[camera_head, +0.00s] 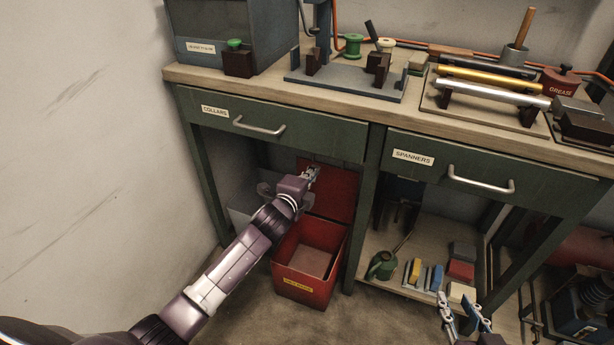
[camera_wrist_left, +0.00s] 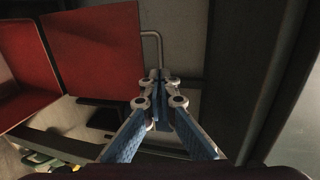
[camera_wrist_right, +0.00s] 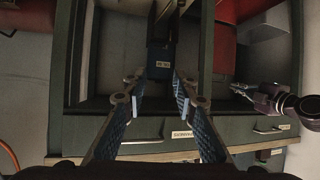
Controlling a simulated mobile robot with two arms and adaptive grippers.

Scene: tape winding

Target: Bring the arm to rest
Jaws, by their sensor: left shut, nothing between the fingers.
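My left arm reaches in from the left to under the bench in the head view. Its gripper (camera_head: 312,173) is in front of the raised red lid of the red bin (camera_head: 301,286), below the drawer labelled COLLARS. In the left wrist view the left gripper (camera_wrist_left: 160,82) has its fingertips together and holds nothing. My right gripper (camera_head: 466,318) is low at the bottom right of the head view, in front of the lower shelf. In the right wrist view the right gripper (camera_wrist_right: 157,98) has its fingers apart, with nothing between them.
The spanners drawer (camera_head: 440,165) is shut. A green oil can (camera_head: 383,265) and several coloured blocks stand on the lower shelf (camera_head: 372,245). Floor in front is clear.

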